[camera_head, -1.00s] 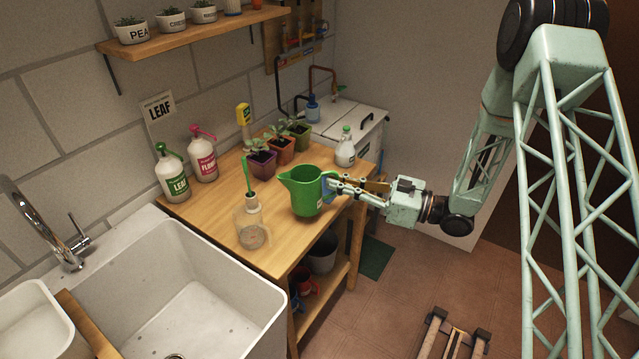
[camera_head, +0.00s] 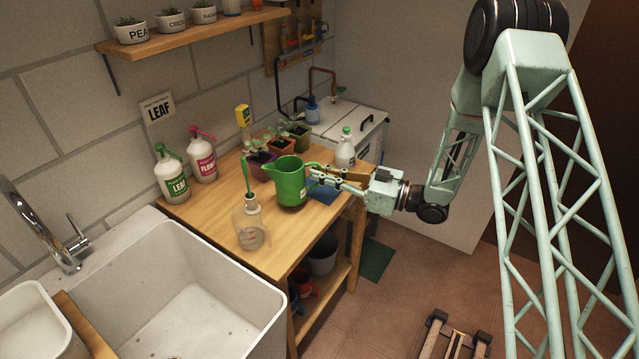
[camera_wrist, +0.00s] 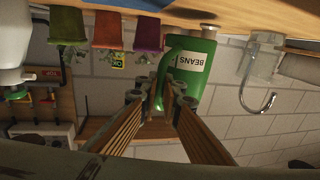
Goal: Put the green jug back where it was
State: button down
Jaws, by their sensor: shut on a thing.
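The green jug (camera_head: 290,184) is upright over the wooden bench, behind and right of the clear bottle with a green stem (camera_head: 250,225). I cannot tell whether its base touches the bench. My gripper (camera_head: 314,178) reaches in from the right and is shut on the jug's handle side. In the wrist view, which is upside down, the jug (camera_wrist: 206,88) shows a white BEANS label beyond my gripper's fingertips (camera_wrist: 164,92). The exact grip on the handle is partly hidden by the fingers. A blue mat (camera_head: 325,192) lies on the bench under and right of my gripper.
Potted seedlings in purple (camera_head: 257,167), terracotta and green pots stand close behind the jug. A white bottle (camera_head: 346,150) is at the back right. The sink (camera_head: 190,290) is front left.

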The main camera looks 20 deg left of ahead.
jog(key=shift+f+b, duration=0.35)
jog(key=shift+f, duration=1.35)
jog(key=shift+f, duration=0.1)
jog(key=c, duration=2.8)
grip_release()
jog(key=shift+d, duration=0.1)
jog(key=shift+s+d+p, duration=0.2)
jog(key=shift+d, duration=1.75)
jog(key=shift+s+d+p, duration=0.2)
jog(key=shift+d, duration=1.8)
jog(key=shift+s+d+p, duration=0.2)
jog(key=shift+d, duration=1.75)
jog(key=shift+w, duration=0.15)
